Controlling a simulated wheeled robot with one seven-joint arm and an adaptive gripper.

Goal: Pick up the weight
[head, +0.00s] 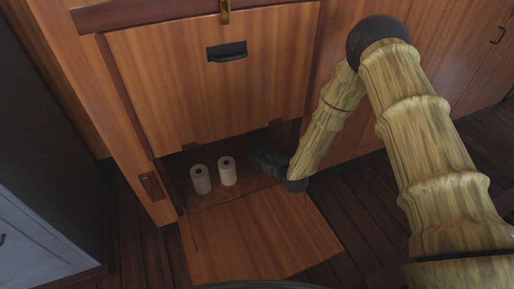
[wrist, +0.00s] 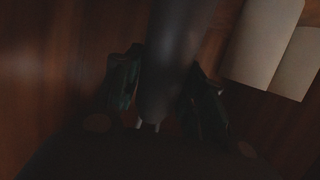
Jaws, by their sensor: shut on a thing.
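My gripper (head: 266,160) reaches into the low open compartment, at its right side. In the wrist view my gripper (wrist: 163,88) has its two dark fingers on either side of a dark grey, smooth, rounded object, the weight (wrist: 180,40). The fingers are shut on it. The weight runs up past the top edge of the wrist view, so its far end is hidden. In the head view I cannot make the weight out from the dark gripper. The wrist view is dim, and I cannot tell whether the weight touches the compartment floor.
Two white paper rolls (head: 227,171) stand just left of my gripper; they also show in the wrist view (wrist: 262,40). The compartment's door (head: 262,240) lies folded down in front. A closed wooden panel with a black handle (head: 227,52) is above. Side walls bound the opening.

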